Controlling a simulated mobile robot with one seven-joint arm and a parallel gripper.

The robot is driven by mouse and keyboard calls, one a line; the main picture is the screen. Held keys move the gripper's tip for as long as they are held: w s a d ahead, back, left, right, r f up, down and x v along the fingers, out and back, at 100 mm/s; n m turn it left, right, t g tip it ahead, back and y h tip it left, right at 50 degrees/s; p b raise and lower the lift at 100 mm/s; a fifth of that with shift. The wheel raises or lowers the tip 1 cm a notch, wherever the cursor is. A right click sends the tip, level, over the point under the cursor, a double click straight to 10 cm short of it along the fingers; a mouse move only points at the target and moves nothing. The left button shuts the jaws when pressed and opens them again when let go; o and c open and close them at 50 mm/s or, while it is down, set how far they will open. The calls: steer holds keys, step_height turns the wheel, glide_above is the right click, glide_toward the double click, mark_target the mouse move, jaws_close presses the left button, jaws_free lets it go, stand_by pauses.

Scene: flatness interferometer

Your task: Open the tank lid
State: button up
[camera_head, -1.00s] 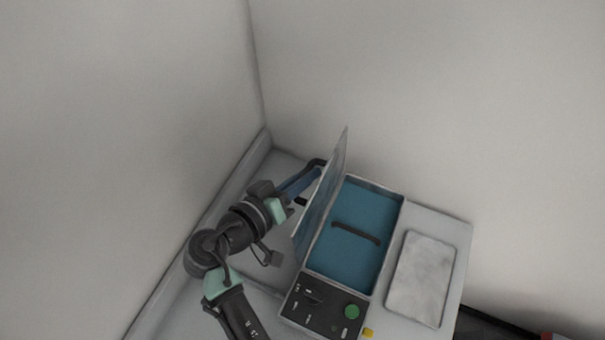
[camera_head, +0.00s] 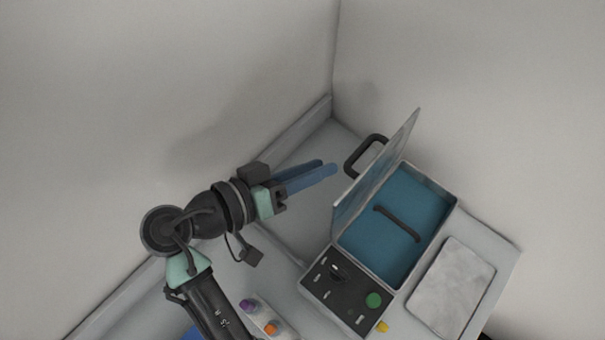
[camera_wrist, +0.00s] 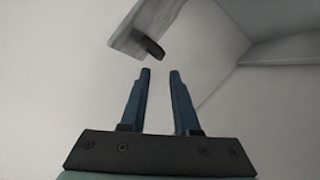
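The tank lid (camera_head: 378,160) stands raised, tilted up along the left side of the tank (camera_head: 432,230). A dark handle (camera_head: 364,155) sticks out from the lid's outer face. The blue inside of the tank shows, with a dark bar across it. My gripper (camera_head: 330,168) is left of the lid, apart from it, with its blue fingers pointing right. In the wrist view the fingers (camera_wrist: 160,72) are apart with nothing between them. The lid (camera_wrist: 130,30) and its handle (camera_wrist: 151,47) show beyond the fingertips there.
A control panel (camera_head: 345,292) with a green button (camera_head: 374,300) is at the tank's front. A pale flat plate (camera_head: 453,285) lies to its right. A small tray with purple and orange pieces (camera_head: 264,318) is at the bottom. Walls close in the corner behind.

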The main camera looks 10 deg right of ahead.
steer(key=v, duration=0.2)
steer(key=shift+s+a+r, duration=0.1)
steer(key=shift+a, duration=0.15)
stand_by(0.4)
steer(key=w+a+r+n+t+y, duration=0.2)
steer(key=w+r+t+y, duration=0.35)
steer(key=r, duration=0.55)
steer(key=w+a+r+n+t+y, duration=0.1)
steer(key=w+r+t+y, duration=0.1)
steer(key=w+r+t, duration=0.75)
steer(key=s+r+n+t+y, duration=0.1)
steer(key=s+r, duration=0.3)
steer(key=r, duration=0.5)
steer(key=s+a+r+t+y, duration=0.1)
steer(key=s+r+t+y, duration=0.1)
steer(key=s+r, duration=0.3)
steer(key=s+r+n+t+y, duration=0.1)
steer(key=s+r, duration=0.4)
steer(key=r, duration=0.8)
steer(key=t+y, duration=0.1)
steer(key=t, duration=0.1)
steer(key=shift+a+r+n+t+y, duration=0.3)
steer(key=shift+t+y, duration=0.05)
steer(key=shift+t, duration=0.05)
